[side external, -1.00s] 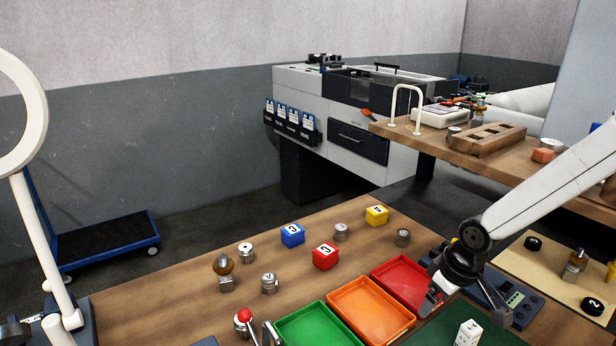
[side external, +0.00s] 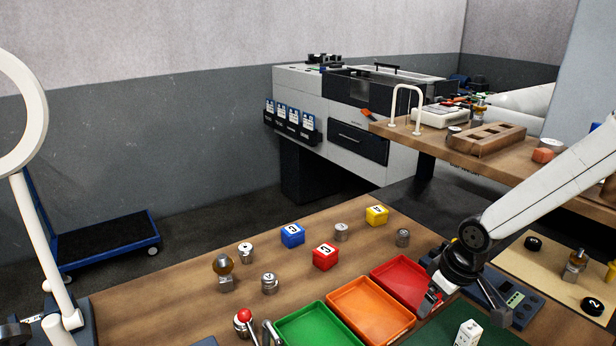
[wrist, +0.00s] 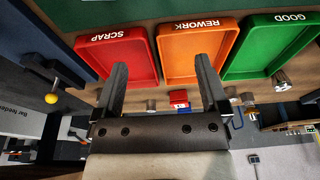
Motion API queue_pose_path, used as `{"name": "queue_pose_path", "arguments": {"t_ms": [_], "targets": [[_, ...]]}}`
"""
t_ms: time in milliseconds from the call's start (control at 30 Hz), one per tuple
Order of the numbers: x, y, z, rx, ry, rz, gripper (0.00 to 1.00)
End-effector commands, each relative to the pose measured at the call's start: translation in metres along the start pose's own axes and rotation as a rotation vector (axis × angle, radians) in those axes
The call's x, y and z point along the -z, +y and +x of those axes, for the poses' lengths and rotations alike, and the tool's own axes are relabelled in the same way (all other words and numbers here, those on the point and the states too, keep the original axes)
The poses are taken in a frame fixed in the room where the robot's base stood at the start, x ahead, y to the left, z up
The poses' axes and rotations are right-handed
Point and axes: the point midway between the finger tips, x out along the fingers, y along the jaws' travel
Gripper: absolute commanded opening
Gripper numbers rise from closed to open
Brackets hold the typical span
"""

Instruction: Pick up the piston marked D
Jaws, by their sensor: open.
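Some tops carry dark marks, too small to read, so I cannot tell which is D. My gripper (side external: 431,299) is near the red tray's right front corner, apart from the pistons. In the wrist view my gripper (wrist: 162,62) has its fingers spread with nothing held between them. Small grey cylinders show beyond the trays there.
Blue (side external: 292,236), red (side external: 325,258) and yellow (side external: 376,216) lettered blocks stand among the pistons. A brown-knobbed piece (side external: 224,269) and a red-ball lever (side external: 244,316) are at the left.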

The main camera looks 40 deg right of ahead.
Motion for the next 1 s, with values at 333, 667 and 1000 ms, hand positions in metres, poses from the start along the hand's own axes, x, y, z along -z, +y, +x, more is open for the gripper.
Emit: {"name": "queue_pose_path", "arguments": {"t_ms": [333,667,1000], "targets": [[0.01,0.006,0.008,-0.035,-0.058,-0.137,0.94],[0.047,0.039,0.036,-0.182,-0.275,-0.604,0.94],[0.105,0.09,0.068,-0.406,-0.555,-1.103,0.94]]}}
